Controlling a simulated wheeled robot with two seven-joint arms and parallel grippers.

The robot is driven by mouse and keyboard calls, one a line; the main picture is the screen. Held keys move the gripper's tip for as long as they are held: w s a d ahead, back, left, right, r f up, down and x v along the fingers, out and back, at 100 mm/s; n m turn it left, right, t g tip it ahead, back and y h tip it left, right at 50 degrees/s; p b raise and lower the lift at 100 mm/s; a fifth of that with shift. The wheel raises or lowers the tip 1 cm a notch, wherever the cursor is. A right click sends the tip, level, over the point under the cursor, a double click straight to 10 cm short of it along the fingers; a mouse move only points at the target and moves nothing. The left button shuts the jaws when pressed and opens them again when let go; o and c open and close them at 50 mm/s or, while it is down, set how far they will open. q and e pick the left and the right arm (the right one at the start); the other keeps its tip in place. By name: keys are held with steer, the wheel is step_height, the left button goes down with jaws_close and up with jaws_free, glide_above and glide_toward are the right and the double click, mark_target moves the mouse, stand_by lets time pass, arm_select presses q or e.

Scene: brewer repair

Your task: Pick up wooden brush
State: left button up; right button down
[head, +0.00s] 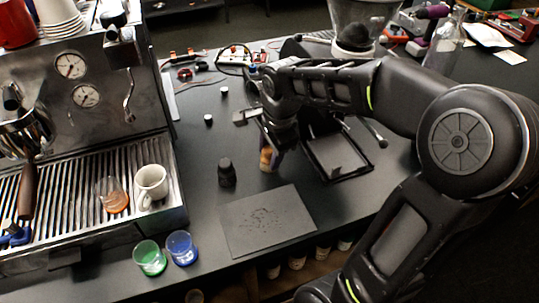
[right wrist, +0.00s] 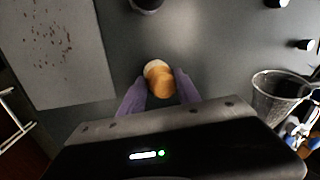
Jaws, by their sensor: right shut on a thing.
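The wooden brush (head: 267,158) stands upright on the dark counter, left of the black tray. It has a light brown wooden top, which shows from above in the right wrist view (right wrist: 159,80). My right gripper (head: 270,143) reaches down over the brush. In the right wrist view my right gripper's purple fingers (right wrist: 160,88) are shut on the brush, one on each side. The brush's lower part is mostly hidden. I cannot tell whether it touches the counter. My left gripper is not in view.
A black tamper-like piece (head: 227,173) and a grey mat with dark grounds (head: 290,213) are close by. A black tray (head: 345,177) is to the right. The espresso machine (head: 90,110) fills the left. Green (head: 149,257) and blue (head: 181,247) cups stand at the front.

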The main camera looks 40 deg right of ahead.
mark_target(270, 150)
steer(key=v, duration=0.3)
steer(key=w+v, duration=0.1)
steer(key=v, duration=0.2)
steer(key=w+v, duration=0.1)
steer(key=v, duration=0.2)
steer(key=shift+d+r, duration=0.15)
steer(key=shift+r, duration=0.45)
